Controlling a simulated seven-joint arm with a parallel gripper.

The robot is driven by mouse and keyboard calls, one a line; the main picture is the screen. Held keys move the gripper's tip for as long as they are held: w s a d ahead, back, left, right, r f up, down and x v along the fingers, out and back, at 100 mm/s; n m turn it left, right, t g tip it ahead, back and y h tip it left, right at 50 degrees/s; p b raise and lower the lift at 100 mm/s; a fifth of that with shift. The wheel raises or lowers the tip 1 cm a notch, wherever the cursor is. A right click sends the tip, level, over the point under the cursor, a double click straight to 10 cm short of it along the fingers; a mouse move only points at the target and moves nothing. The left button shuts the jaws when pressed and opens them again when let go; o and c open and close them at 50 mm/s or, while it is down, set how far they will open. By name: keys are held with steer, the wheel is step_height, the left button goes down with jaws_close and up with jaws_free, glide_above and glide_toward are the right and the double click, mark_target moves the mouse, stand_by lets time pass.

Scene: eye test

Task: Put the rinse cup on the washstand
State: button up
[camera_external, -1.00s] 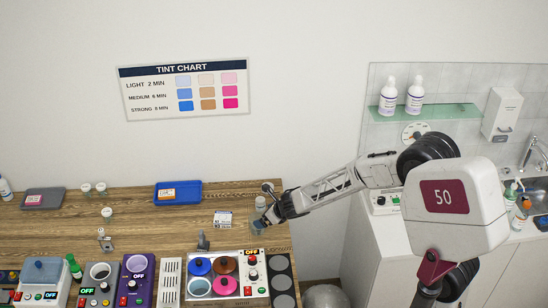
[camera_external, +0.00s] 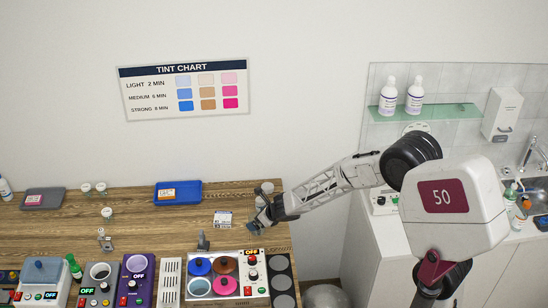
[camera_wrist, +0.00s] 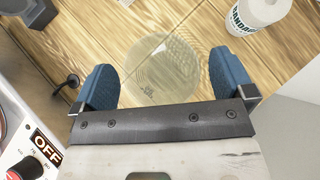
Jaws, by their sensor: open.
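A pale, see-through round cup (camera_wrist: 160,60), which looks like the rinse cup, stands on the wooden table in the wrist view. My gripper (camera_wrist: 163,78) is open, with one blue finger on each side of the cup; I cannot tell whether either touches it. In the external view my gripper (camera_external: 262,217) is low at the right end of the table and hides most of the cup. The white washstand (camera_external: 516,270) with its sink and tap is at the far right, partly behind my arm.
A white bandage roll (camera_wrist: 262,10) stands close beyond my right finger. A heater box with coloured pots (camera_external: 226,275) sits at the table's front, near my gripper. A blue tray (camera_external: 178,199) lies further left. Bottles (camera_external: 522,208) stand on the washstand.

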steer(key=shift+w+a+f, duration=0.2)
steer(key=shift+a+f, duration=0.1)
steer(key=shift+f, duration=0.1)
steer(key=shift+c, duration=0.3)
steer(key=c, duration=0.9)
steer(key=shift+r, duration=0.25)
steer(key=shift+r, duration=4.75)
steer(key=shift+w+d, duration=0.1)
